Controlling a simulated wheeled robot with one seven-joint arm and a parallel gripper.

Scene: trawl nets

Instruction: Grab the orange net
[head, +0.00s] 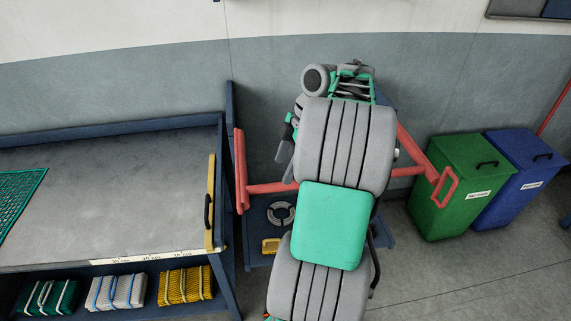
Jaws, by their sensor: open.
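No clearly orange net shows in the head view. A yellow net bundle (186,285), tied with pale bands, lies at the right end of the shelf under the bench. Left of it are a white-grey bundle (116,291) and a dark green bundle (49,299). A green net (18,197) lies on the bench top at the left edge. My grey and green arm is folded up in the middle of the view, right of the bench.
The grey bench top (120,185) is mostly bare, with a yellow bar with a black handle (210,205) at its right end. A blue cart with red rails (240,170) stands behind my arm. A green bin (460,185) and blue bin (520,175) stand right; floor before them is clear.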

